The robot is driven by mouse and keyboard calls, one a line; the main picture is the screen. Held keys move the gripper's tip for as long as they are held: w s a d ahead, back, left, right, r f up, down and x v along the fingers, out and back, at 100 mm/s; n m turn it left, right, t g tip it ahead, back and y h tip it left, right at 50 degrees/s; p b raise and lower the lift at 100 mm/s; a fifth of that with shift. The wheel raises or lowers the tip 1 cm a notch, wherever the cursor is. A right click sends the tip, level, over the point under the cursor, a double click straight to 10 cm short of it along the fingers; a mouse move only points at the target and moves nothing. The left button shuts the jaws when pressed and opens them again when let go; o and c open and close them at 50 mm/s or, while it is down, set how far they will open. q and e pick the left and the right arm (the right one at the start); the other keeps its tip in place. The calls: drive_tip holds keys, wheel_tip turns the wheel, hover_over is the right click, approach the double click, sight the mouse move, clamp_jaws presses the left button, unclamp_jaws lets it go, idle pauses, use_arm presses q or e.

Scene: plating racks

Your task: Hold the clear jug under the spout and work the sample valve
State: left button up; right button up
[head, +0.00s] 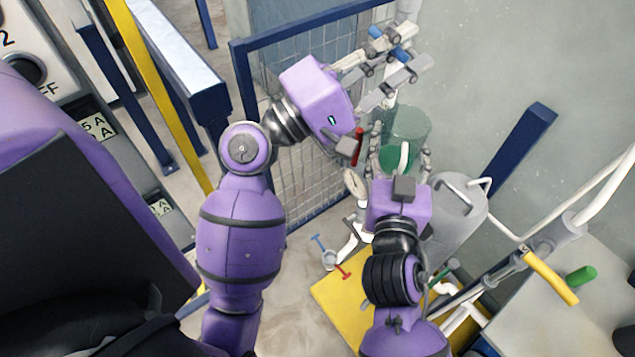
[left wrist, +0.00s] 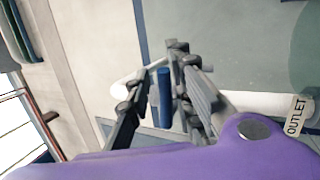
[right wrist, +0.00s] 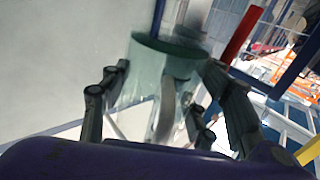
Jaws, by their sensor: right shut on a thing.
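The clear, green-tinted jug (head: 408,122) stands upright below the valve pipework, and my right gripper (head: 402,160) is shut on it from the near side. In the right wrist view the jug (right wrist: 150,62) and its pale handle (right wrist: 166,112) sit between the fingers. My left gripper (head: 388,70) is higher, with its fingers apart around a blue valve handle (left wrist: 165,98). Gaps show beside the handle, which stands between the fingers. A pale pipe with an OUTLET label (left wrist: 297,115) lies right of it. The spout's mouth over the jug is hard to make out.
A red lever (head: 357,146) and a round gauge (head: 354,184) are close left of the jug. A grey tank (head: 455,207) is to its right. A blue-framed mesh panel (head: 312,185) stands behind my left arm. A yellow platform (head: 340,297) is below.

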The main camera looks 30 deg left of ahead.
use_arm(q)
drive_tip(key=v, duration=1.2)
wheel_tip(320, 180, down, 25)
drive_tip(key=w+a+m+g+y, duration=0.1)
drive_tip(key=g+y, duration=0.4)
drive_tip(key=y, duration=0.2)
drive_tip(key=shift+a+y, duration=0.4)
